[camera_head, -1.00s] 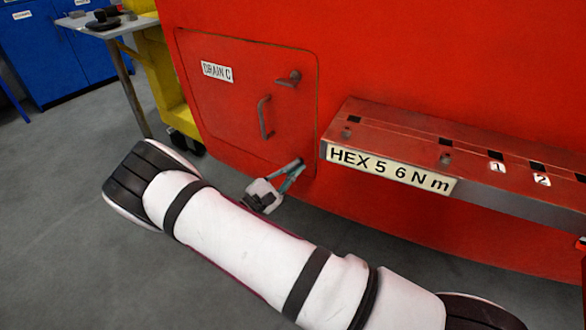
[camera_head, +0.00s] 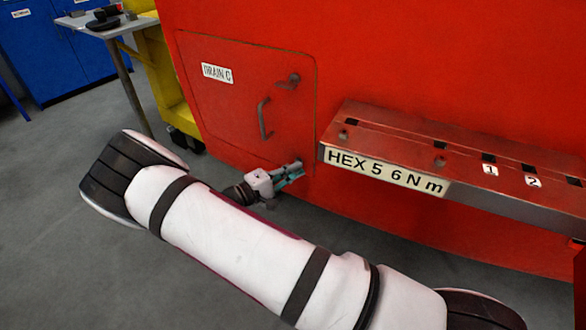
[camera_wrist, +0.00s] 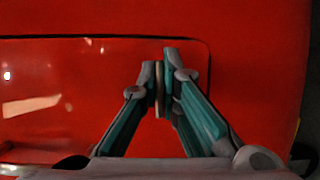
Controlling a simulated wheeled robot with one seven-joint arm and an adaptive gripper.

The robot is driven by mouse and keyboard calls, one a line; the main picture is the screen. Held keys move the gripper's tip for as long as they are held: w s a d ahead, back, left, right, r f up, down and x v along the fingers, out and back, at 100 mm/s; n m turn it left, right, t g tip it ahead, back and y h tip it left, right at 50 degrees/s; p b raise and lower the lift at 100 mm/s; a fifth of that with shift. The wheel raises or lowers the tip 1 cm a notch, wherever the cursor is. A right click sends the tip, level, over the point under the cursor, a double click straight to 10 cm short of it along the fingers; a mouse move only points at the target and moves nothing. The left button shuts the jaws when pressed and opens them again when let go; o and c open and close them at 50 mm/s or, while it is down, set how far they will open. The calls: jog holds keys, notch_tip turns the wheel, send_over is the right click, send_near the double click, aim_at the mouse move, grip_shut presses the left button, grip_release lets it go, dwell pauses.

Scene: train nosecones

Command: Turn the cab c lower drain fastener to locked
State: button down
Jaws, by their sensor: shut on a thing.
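The red drain panel (camera_head: 225,105) bears the label "DRAIN C" (camera_head: 217,73), a curved handle (camera_head: 263,118) and an upper fastener (camera_head: 288,82). My gripper (camera_head: 299,166) is at the panel's lower right corner, where the lower drain fastener sits. In the wrist view my gripper (camera_wrist: 163,80) is shut on the lower drain fastener (camera_wrist: 159,88), seen as a thin tan edge between the fingertips. The fingers hide most of the fastener, so its locked or unlocked angle cannot be read.
A red shelf (camera_head: 400,130) marked "HEX 5 6 N m" (camera_head: 386,172) juts out just right of my gripper. A table (camera_head: 75,22) and blue cabinets (camera_head: 40,55) stand at the back left, beside a yellow frame (camera_head: 160,75). Grey floor lies open at the left.

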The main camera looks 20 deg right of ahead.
dwell(0.4)
jog(key=c, duration=1.8)
grip_release()
jog(key=v, duration=1.2)
jog(key=shift+r, duration=0.15)
